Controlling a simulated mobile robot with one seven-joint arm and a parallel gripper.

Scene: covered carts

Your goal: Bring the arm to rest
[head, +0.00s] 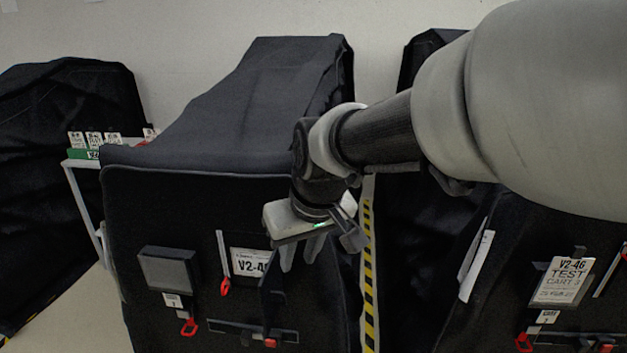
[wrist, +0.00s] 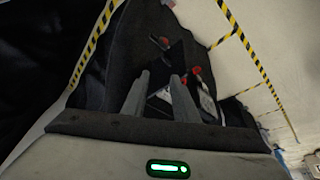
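My gripper (head: 298,258) hangs below my arm, in front of the black covered cart in the middle (head: 180,230). Its two fingers point downward and stand apart, with nothing between them. In the wrist view the fingers of my gripper (wrist: 160,82) also show a gap between them, with dark cart fabric and a white label beyond. My arm reaches in from the right of the head view. The gripper partly hides the cart's white label (head: 247,262). I cannot tell how far the fingertips are from the cover.
A second covered cart (head: 55,170) stands at the left and another with a test-cart label (head: 563,280) at the right. Yellow-black tape (head: 369,275) runs between carts. Red pull tags (head: 225,287) hang on the front.

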